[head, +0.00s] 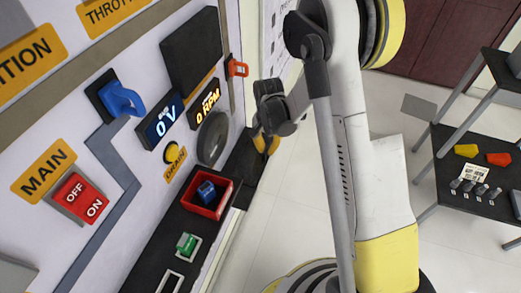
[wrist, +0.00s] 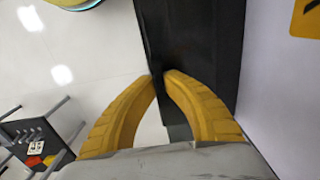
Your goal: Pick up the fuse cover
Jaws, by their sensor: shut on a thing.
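My gripper (head: 264,148) is at the right end of the black ledge below the white panel, fingers pointing at the ledge. In the wrist view my gripper (wrist: 161,76) has its two yellow fingertips nearly together. They are closed on the edge of a thin dark piece (wrist: 152,45), seemingly the fuse cover. Its outline merges with the black surface behind it, so I cannot tell its full shape or whether it is lifted. In the head view a dark piece (head: 243,172) shows beside the fingers.
A red tray (head: 222,206) with a blue block (head: 206,191) and a green button (head: 187,243) are on the ledge (head: 165,243). The panel bears a blue handle (head: 122,99) and red switch (head: 80,198). A dark table (head: 480,190) stands right.

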